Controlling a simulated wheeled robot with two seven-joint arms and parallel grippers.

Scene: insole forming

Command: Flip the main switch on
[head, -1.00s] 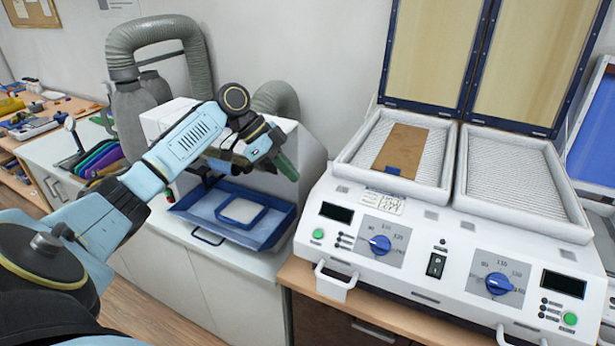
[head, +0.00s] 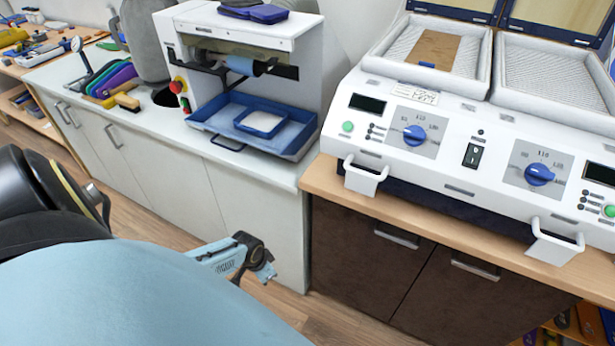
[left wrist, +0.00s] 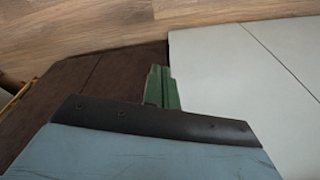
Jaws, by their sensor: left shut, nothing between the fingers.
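The main switch (head: 472,155) is a small black rocker in the middle of the white machine's (head: 460,190) sloped front panel, between two blue dials. I cannot tell which way it is set. My left gripper shows in the left wrist view as green fingers (left wrist: 160,88), shut and empty, in front of the cabinets and floor. In the head view part of my left arm shows low in front of the white cabinet, well below and left of the switch. The green fingers do not show there. My right gripper is out of view.
The wooden counter edge (head: 325,183) and two white handles (head: 365,175) (head: 553,240) stick out below the panel. A white machine with a blue tray (head: 215,112) stands left of it. The space in front of the panel is clear.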

